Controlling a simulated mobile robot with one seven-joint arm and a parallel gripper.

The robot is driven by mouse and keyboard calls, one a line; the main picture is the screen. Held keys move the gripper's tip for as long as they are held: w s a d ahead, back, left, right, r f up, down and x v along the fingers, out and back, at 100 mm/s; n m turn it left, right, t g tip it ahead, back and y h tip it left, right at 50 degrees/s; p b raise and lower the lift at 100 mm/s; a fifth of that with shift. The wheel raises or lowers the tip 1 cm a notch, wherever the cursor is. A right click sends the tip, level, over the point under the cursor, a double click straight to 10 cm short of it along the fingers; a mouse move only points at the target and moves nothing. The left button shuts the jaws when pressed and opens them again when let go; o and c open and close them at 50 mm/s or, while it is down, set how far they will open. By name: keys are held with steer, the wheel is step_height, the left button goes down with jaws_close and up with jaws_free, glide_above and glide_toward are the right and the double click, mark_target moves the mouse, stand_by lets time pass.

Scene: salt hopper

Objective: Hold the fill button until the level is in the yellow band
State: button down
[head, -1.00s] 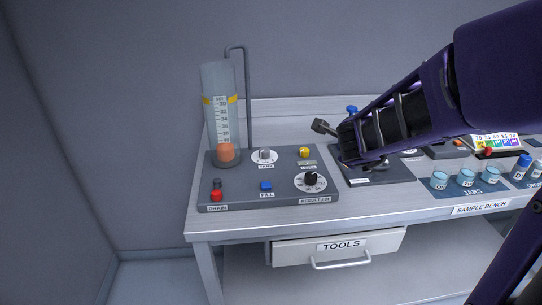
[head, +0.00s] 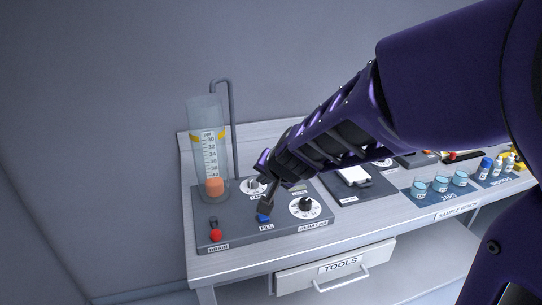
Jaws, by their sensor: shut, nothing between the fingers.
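The clear cylinder (head: 208,130) stands at the back left of the grey control panel (head: 240,235). It has a scale, a yellow band (head: 222,132) high up, and an orange float (head: 214,187) near the bottom, well below the band. The blue fill button (head: 263,219) is at the front middle of the panel, above the FILL label. My gripper (head: 266,210) is shut and empty, pointing down right at the button. Its tip partly covers the button; I cannot tell whether it touches.
A red drain button (head: 215,236) sits left of the fill button. A black-and-white dial (head: 305,207) is close on the right, and a small knob (head: 253,184) is behind. Jars (head: 440,184) stand farther right. The TOOLS drawer (head: 335,267) is below.

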steer(key=shift+a+r, duration=0.1)
steer(key=shift+r, duration=0.05)
steer(key=b, duration=0.7)
glide_above(264, 220)
step_height(264, 220, down, 7)
steer(key=shift+f, duration=0.1)
steer(key=shift+f+b, duration=0.4)
steer(key=shift+f, duration=0.45)
steer(key=shift+f, duration=0.15)
stand_by(1.1)
steer(key=shift+f, duration=0.3)
stand_by(4.3)
